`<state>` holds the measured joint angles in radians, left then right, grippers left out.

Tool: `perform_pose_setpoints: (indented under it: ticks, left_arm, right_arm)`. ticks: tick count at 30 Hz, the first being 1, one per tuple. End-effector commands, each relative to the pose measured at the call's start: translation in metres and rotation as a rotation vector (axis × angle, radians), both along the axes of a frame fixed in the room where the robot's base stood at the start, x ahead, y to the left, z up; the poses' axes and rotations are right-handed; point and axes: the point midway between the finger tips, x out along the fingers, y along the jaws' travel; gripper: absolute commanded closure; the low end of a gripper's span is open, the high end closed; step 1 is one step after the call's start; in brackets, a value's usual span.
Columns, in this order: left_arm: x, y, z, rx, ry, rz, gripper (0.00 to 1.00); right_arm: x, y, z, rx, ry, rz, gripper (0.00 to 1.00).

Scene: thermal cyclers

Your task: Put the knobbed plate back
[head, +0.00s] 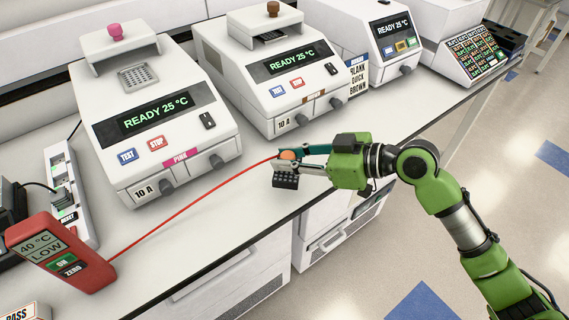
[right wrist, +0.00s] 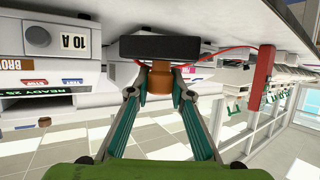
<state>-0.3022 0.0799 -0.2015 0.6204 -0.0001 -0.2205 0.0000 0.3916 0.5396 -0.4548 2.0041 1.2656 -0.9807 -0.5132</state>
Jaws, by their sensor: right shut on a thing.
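My right gripper (head: 290,158) is shut on the orange knob (head: 288,155) of a small black plate (head: 285,181). It holds the plate in the air near the bench's front edge, in front of the machines. In the right wrist view the orange-brown knob (right wrist: 158,82) sits between the two fingertips, with the black plate (right wrist: 160,47) beyond them. A red cable (head: 200,199) runs from a red handheld meter (head: 62,252) to the held plate or close behind it; the join is hidden. My left gripper is out of view.
A white cycler (head: 150,125) has a pink knob and pink label. A second cycler (head: 268,75) has a brown knob on top. Both read READY 25 °C. A third cycler (head: 372,38) and a sign (head: 358,78) stand further right. A power strip (head: 70,195) lies left.

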Motion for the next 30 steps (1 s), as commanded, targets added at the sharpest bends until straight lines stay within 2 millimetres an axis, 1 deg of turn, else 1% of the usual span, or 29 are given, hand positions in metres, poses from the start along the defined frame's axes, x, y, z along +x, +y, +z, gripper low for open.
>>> perform_pose_setpoints:
  ticks: [3, 8, 10, 12, 16, 24, 29, 30]
  left_arm:
    - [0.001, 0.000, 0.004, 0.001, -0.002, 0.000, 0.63]
    - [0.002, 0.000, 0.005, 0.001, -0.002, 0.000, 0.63]
    - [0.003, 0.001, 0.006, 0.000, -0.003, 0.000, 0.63]
    - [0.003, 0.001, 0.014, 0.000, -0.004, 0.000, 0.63]
    - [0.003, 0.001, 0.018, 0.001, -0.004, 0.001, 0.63]
    - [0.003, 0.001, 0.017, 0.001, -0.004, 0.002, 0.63]
    - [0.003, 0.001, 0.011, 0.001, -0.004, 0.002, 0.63]
    - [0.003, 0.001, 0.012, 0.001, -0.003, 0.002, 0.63]
  right_arm:
    - [0.011, 0.005, -0.012, 0.003, 0.000, -0.001, 1.00]
    - [0.018, 0.008, -0.021, 0.002, -0.002, 0.000, 1.00]
    - [0.022, 0.010, -0.028, 0.003, 0.001, -0.001, 1.00]
    - [0.020, 0.009, -0.039, 0.002, 0.004, -0.002, 1.00]
    - [0.021, 0.009, -0.053, 0.002, 0.001, -0.002, 1.00]
    - [0.021, 0.008, -0.057, 0.001, -0.003, -0.001, 1.00]
    - [0.021, 0.008, -0.062, 0.001, -0.003, -0.001, 1.00]
    - [0.021, 0.008, -0.061, 0.000, -0.002, -0.001, 0.75]
